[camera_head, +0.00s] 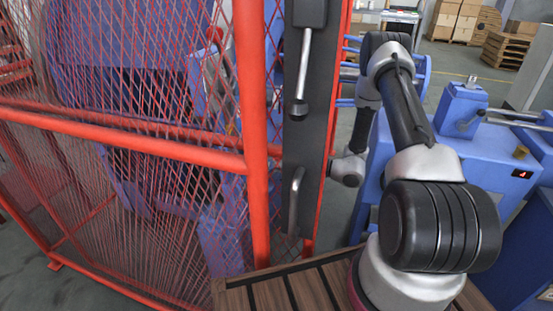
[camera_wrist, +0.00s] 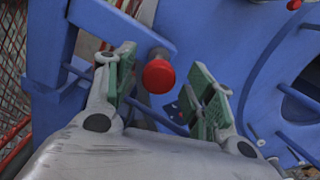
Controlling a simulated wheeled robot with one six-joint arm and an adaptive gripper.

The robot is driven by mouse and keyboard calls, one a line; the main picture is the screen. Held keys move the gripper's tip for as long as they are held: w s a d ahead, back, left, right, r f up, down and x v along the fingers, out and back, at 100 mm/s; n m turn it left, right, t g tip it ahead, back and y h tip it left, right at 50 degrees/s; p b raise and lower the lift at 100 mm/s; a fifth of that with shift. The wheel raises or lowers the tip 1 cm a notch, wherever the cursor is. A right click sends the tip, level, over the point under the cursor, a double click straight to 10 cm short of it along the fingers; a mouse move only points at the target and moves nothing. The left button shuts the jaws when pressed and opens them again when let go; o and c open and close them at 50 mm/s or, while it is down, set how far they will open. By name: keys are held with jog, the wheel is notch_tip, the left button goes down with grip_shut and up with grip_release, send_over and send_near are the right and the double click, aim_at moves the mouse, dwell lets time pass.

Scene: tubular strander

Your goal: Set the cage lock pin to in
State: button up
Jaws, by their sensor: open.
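A red round knob (camera_wrist: 158,76), which looks like the cage lock pin's handle, stands out from a blue bracket (camera_wrist: 120,22) in the wrist view. My gripper (camera_wrist: 164,88) is open, with one green-padded finger to the left of the knob and one to the right. The knob appears between the fingertips or just beyond them, with no clear contact. How far the pin sits in its hole cannot be told. In the head view my gripper is hidden behind the dark door panel and my own arm.
A red mesh guard (camera_head: 130,140) and a dark panel with handles (camera_head: 307,130) stand to the left of my arm. A blue machine housing (camera_head: 490,155) is at the right. In the wrist view a blue round plate (camera_wrist: 240,50) and blue bars lie close around the fingers.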

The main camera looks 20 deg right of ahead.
jog(key=shift+x, duration=1.1)
grip_shut()
jog(key=x, duration=0.3)
jog(key=shift+w+a, duration=0.1)
grip_release()
jog(key=shift+a, duration=0.15)
jog(key=v, duration=1.2)
